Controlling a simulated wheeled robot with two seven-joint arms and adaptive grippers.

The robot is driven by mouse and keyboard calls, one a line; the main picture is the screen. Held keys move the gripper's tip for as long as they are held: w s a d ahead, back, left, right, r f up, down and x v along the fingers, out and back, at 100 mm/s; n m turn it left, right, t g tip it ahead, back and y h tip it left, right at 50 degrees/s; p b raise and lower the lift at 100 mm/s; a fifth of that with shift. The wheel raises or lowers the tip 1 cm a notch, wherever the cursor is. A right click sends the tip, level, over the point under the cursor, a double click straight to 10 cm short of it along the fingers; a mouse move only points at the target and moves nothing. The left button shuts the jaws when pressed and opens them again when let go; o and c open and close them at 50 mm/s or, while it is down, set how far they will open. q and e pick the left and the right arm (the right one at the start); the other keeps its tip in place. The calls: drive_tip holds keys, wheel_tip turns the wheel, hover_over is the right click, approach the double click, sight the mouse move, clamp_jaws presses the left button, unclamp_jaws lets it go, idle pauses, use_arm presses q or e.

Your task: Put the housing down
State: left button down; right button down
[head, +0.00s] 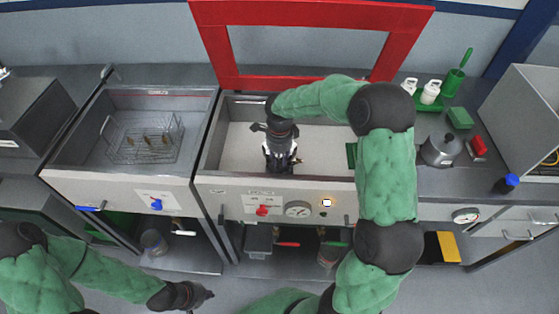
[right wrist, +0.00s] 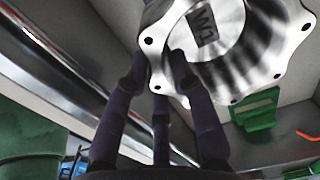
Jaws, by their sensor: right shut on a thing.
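The housing (right wrist: 235,50) is a shiny silver round part with a scalloped flange, bolt holes and dark letters on its face. It fills the top right of the right wrist view. My right gripper (right wrist: 168,75) is shut on its flange edge. In the head view my right gripper (head: 281,160) points down inside the right-hand basin (head: 225,135), near its front wall, and mostly hides the housing. I cannot tell whether the housing touches the basin floor. My left gripper (head: 200,297) is empty, low in front of the cabinets; its opening is unclear.
A red-framed lid (head: 215,45) stands raised behind the right-hand basin. The left basin (head: 75,135) holds a wire basket (head: 120,150) with small parts. A green bracket (right wrist: 257,110) is on the basin wall. A kettle (head: 440,150) and bottles stand at right. The basin floor left of my gripper is clear.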

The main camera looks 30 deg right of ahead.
drive_tip(key=shift+f, duration=0.3)
drive_tip(key=c, duration=1)
unclamp_jaws()
drive_tip(key=shift+f, duration=0.1)
drive_tip(key=shift+c, duration=0.2)
wheel_tip(320, 180, up, 12)
drive_tip(key=p, duration=0.3)
drive_tip(key=shift+s, duration=0.1)
